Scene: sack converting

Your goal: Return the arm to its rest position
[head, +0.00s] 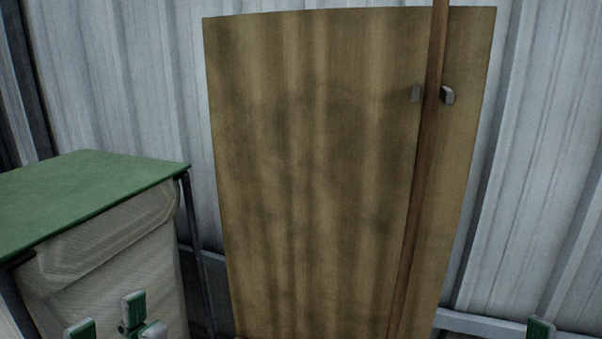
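My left gripper (107,321) shows at the bottom left, in front of the bulky pale woven sack material. Its two green-tipped fingers stand apart with nothing visible between them, so it is open. Only a green-tipped piece of my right gripper (540,328) shows at the bottom right edge. The rest of it is out of the picture, so its opening cannot be told. Neither gripper is seen touching anything.
A tall brown wooden panel (320,170) stands in the middle against a corrugated metal wall (560,130). A thin wooden pole (415,220) leans upright between two small grey brackets on it. A green-topped table (85,192) with dark legs stands left, pale woven material (105,260) below its top.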

